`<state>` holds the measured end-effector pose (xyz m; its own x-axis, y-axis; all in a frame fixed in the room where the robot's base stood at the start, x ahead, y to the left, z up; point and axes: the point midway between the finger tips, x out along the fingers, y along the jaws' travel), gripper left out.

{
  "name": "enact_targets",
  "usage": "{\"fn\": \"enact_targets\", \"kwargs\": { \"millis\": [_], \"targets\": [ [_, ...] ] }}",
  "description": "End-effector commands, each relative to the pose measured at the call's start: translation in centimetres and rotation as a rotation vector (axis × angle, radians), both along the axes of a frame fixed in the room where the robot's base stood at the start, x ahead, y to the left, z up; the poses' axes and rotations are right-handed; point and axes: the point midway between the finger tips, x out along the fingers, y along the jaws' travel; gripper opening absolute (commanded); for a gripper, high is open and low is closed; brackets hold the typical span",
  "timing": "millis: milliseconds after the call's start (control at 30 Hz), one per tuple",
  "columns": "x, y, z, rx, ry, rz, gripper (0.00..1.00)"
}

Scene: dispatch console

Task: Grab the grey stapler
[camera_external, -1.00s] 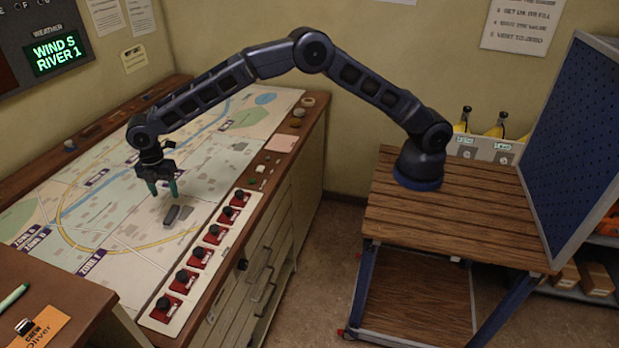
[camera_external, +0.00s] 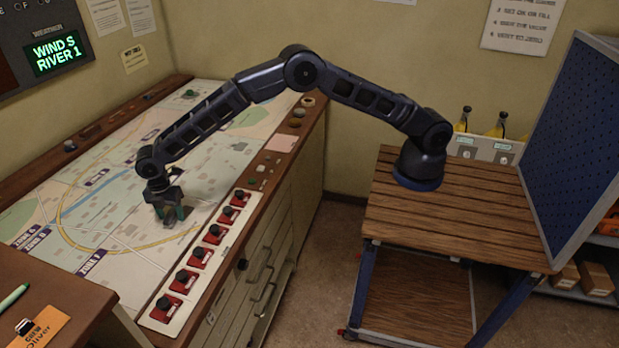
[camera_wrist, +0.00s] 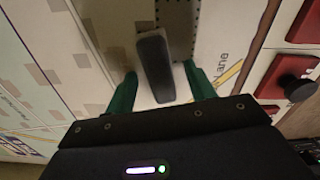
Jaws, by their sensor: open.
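The grey stapler (camera_wrist: 155,68) lies on the map surface of the console. In the wrist view its near part is between the two green fingers of my gripper (camera_wrist: 160,92), with a gap on each side; its far end reaches beyond the fingertips. In the external view my gripper (camera_external: 170,217) is low over the map, and the stapler (camera_external: 170,223) shows only in small part behind and between the fingers. My gripper is open. I cannot tell whether the fingertips touch the map.
A panel with several red switches (camera_external: 207,255) runs along the console's front edge, right of my gripper. A red switch (camera_wrist: 292,82) also shows in the wrist view. The map (camera_external: 110,215) around the stapler is mostly clear. A brown desk (camera_external: 60,290) stands at the lower left.

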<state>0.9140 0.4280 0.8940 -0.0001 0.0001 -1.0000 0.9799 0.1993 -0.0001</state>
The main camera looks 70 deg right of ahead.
Motion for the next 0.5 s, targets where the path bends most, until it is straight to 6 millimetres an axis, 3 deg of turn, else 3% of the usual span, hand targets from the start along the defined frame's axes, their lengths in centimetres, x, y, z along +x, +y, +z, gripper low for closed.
{"fn": "enact_targets", "kwargs": {
  "millis": [133, 367, 500],
  "targets": [
    [0.01, -0.01, 0.04, 0.000, 0.000, 0.000, 0.51],
    [0.00, -0.01, 0.06, 0.000, 0.000, 0.000, 0.06],
    [0.01, -0.01, 0.07, 0.000, 0.000, 0.000, 0.05]
  ]
}}
